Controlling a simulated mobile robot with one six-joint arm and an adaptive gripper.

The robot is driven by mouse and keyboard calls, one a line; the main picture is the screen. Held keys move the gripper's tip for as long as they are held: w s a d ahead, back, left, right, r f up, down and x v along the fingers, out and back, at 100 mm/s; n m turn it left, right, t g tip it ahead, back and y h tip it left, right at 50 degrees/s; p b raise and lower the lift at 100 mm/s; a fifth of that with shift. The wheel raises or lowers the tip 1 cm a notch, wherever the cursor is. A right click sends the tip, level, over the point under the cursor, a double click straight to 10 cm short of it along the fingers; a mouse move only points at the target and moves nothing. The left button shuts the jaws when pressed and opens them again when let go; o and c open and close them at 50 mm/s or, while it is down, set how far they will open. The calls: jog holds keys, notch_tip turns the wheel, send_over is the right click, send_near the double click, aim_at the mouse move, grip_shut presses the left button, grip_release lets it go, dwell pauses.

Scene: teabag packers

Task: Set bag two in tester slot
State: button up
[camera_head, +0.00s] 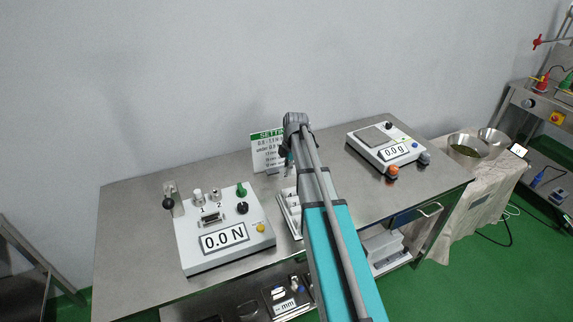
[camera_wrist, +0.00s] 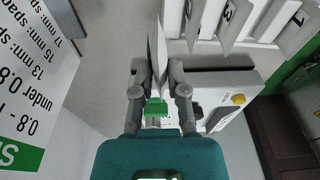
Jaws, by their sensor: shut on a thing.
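My gripper (camera_wrist: 157,78) is shut on a thin white bag (camera_wrist: 154,45), seen edge-on in the wrist view, so its number cannot be read. In the head view my gripper (camera_head: 288,168) is partly hidden by my arm, above the table just left of it. The tester (camera_head: 222,236) is a white box reading 0.0 N, on the table to the left, with a dark slot (camera_head: 211,219) below the marks 1 and 2. The tester also shows in the wrist view (camera_wrist: 232,82), partly behind my gripper. Bags marked 3 (camera_wrist: 229,15) and 1 (camera_wrist: 298,22) stand in the white rack.
The white rack (camera_head: 287,208) lies right of the tester, partly hidden by my arm. A settings sign (camera_head: 266,150) stands behind it. A scale (camera_head: 384,148) reading 0.0 g is at the right. The table's (camera_head: 135,235) left part is bare.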

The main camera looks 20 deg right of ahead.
jog(key=s+a+r+p, duration=0.2)
jog(key=s+r+p, duration=0.2)
jog(key=s, duration=0.6)
jog(key=shift+r, duration=0.6)
jog(key=shift+w+a, duration=0.1)
